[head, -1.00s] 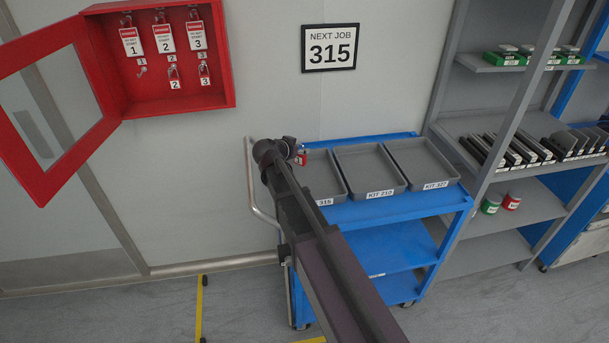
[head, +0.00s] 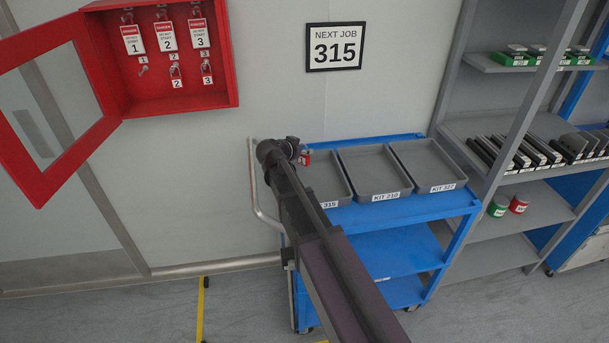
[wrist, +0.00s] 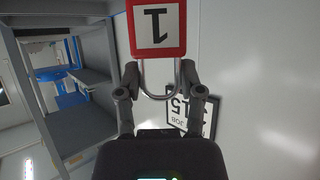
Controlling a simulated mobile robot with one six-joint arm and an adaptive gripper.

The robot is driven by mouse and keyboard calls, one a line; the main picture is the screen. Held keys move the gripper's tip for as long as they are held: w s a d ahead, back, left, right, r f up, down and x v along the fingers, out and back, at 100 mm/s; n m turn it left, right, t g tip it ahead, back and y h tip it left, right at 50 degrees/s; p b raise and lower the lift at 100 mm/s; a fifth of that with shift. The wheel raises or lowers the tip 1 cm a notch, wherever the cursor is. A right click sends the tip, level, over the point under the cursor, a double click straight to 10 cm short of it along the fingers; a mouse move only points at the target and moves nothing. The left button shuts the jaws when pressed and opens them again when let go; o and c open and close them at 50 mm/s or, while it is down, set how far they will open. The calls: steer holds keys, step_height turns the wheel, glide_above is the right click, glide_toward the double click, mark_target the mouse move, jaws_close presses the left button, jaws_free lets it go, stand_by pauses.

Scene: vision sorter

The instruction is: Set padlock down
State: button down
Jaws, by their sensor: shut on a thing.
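The red padlock (wrist: 157,54) has a white label marked 1 and a metal shackle. My gripper (wrist: 160,88) is shut on the shackle in the wrist view. In the head view the padlock (head: 305,157) shows as a small red shape beside my gripper (head: 298,153), above the left tray of the blue cart. I cannot tell its exact height over the tray.
The blue cart (head: 410,211) carries trays labelled 315, KIT 210 (head: 391,196) and KIT 327 (head: 443,188). An open red cabinet (head: 231,60) holds padlocks 2 and 3. A "NEXT JOB 315" sign (head: 334,47) hangs above. Grey shelving (head: 545,208) stands right.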

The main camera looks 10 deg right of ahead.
mark_target(302, 161)
steer(key=shift+f+b, duration=2.15)
steer(key=shift+f, duration=0.4)
steer(key=shift+f+b, duration=1.85)
steer(key=shift+f, duration=0.1)
steer(key=shift+c, duration=1.1)
jaws_free()
steer(key=shift+r, duration=0.2)
steer(key=shift+s+a+r, duration=0.15)
steer(key=shift+s+a, duration=0.05)
steer(key=shift+a, duration=0.05)
steer(key=p+v, duration=0.3)
steer(key=v, duration=0.2)
steer(key=shift+s+r, duration=0.1)
steer(key=shift+v, duration=0.8)
